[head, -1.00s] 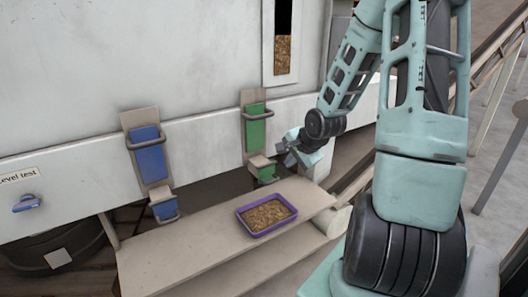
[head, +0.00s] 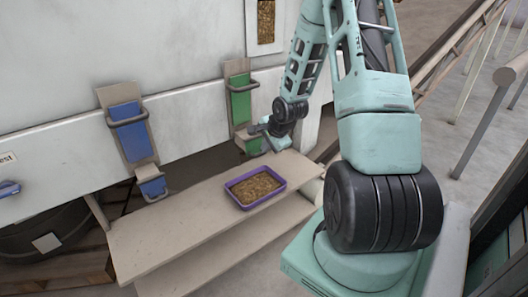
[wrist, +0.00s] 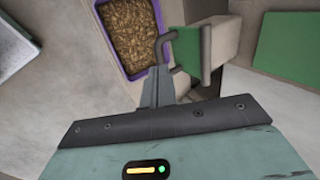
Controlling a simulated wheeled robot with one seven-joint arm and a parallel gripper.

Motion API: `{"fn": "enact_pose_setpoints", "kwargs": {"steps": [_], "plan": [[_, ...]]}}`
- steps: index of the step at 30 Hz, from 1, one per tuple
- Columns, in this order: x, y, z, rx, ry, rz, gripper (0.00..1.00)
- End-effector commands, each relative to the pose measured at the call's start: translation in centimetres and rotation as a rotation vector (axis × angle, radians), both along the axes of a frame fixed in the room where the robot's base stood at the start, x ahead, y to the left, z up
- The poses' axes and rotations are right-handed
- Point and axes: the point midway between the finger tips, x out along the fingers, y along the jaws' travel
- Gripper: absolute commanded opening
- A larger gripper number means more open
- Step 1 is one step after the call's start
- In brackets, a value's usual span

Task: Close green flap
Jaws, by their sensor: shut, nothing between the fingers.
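The green flap (head: 253,146) is at the bottom of the green chute, low on the machine wall. How far the flap is closed is hard to tell.
A purple tray of pellets (head: 241,204) stands on the beige shelf (head: 165,235) below the flap. The upper green panel (head: 240,104) with its bar handle is above it. A blue chute (head: 130,130) with a lower blue flap (head: 153,187) is to the left.

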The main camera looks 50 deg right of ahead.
Motion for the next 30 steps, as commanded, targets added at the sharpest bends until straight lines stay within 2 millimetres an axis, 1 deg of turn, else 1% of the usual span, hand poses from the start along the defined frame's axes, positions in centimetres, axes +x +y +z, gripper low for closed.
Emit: {"fn": "enact_pose_setpoints", "kwargs": {"steps": [1,6,18,24,30], "plan": [[0.3,0.0,-0.6,0.001,0.002,0.001,0.00],[1.0,-0.2,-1.7,0.000,0.001,0.001,0.00],[1.1,-0.3,-2.0,0.000,0.000,0.000,0.00],[1.7,-0.4,-3.2,0.001,0.000,0.000,0.00],[1.7,-0.4,-3.4,0.002,0.002,0.001,0.00]]}}
